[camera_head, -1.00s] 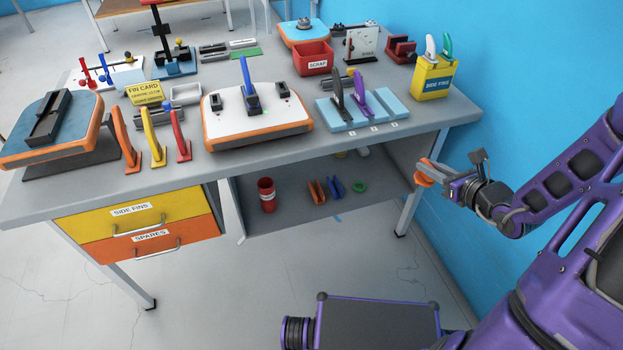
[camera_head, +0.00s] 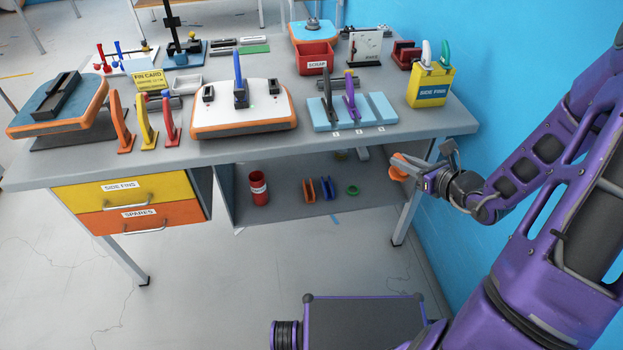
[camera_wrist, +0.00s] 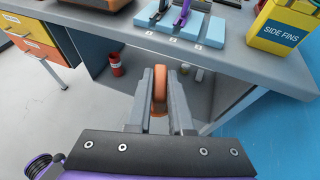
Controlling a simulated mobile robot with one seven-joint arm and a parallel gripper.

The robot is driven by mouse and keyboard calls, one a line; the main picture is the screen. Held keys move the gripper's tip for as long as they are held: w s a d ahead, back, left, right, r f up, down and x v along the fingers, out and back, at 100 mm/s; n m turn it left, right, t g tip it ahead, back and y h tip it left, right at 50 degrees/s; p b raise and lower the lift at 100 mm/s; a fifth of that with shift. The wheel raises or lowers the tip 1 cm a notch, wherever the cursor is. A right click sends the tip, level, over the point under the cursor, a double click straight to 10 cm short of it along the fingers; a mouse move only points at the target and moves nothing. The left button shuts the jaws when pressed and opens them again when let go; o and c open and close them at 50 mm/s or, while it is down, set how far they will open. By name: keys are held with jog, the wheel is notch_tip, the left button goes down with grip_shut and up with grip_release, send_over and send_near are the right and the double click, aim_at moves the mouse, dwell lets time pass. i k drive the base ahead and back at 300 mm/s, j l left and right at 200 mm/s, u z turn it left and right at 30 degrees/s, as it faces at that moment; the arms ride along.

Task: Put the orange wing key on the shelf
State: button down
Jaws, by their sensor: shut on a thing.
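My gripper (camera_head: 416,172) is at the right front of the workbench, just outside the right end of the open shelf. It is shut on the orange wing key (camera_head: 399,168), which juts out past the fingertips. In the wrist view the orange wing key (camera_wrist: 159,92) sits between the two grey fingers of my gripper (camera_wrist: 159,95), with the shelf opening behind it. The shelf (camera_head: 300,205) is a grey board below the bench top. My gripper hides part of the shelf in the wrist view.
The shelf holds a red can (camera_head: 259,188), orange and blue clips (camera_head: 327,188) and a green ring (camera_head: 352,190). The bench top edge (camera_head: 350,142) lies above the shelf opening. A bench leg (camera_head: 406,217) stands below my gripper, and a blue wall (camera_head: 500,60) is at right.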

aim_at(376, 188)
jog(key=l+u, duration=0.3)
jog(key=l, duration=0.4)
jog(key=i+l, duration=0.15)
jog(key=i, duration=0.8)
jog(key=j+u, duration=0.05)
